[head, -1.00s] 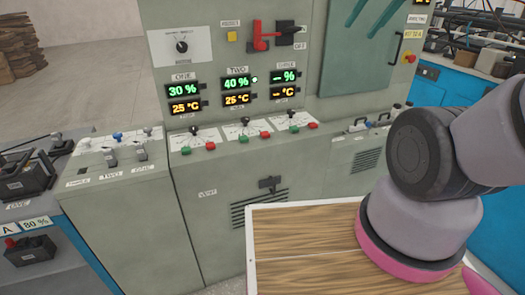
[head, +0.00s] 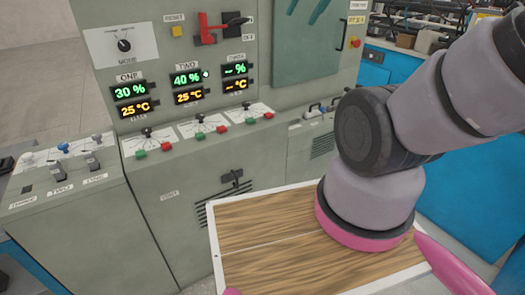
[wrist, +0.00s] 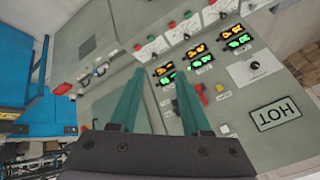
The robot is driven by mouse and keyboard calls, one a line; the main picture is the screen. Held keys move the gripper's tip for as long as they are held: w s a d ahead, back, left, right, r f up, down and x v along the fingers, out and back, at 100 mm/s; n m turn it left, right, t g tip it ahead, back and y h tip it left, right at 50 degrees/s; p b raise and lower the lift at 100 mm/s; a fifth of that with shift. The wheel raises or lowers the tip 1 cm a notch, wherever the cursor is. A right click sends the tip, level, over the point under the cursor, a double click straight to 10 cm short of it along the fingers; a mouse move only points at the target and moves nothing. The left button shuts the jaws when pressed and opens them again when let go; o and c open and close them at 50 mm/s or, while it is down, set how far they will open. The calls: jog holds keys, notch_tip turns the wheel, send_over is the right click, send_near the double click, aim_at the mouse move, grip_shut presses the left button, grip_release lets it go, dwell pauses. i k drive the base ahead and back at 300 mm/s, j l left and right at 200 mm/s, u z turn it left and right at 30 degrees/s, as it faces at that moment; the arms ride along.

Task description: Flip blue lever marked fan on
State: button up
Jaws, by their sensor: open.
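A blue-knobbed lever (head: 63,148) stands in a row on the low left console in the head view. It sits between a pale knob and a grey one. Its label is too small to read. Several small levers (head: 318,108) sit on a ledge right of the main panel; one looks blue. They show in the wrist view as a small group (wrist: 99,72), left of my gripper. I cannot read a fan mark on either group. My gripper (wrist: 160,75) is open and empty, its two teal fingers apart in front of the grey cabinet.
The grey cabinet (head: 180,225) carries lit displays, a red lever (head: 209,28) and black levers with red and green buttons. A wood-topped board with a white rim (head: 215,250) lies in front. A blue cabinet (head: 475,190) stands at right. Bare floor shows at the upper left.

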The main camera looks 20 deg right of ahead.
aim_at(323, 109)
jog(key=i+l, duration=0.45)
jog(key=i+l+z, duration=0.15)
jog(key=i+l, duration=0.3)
jog(key=i, duration=0.2)
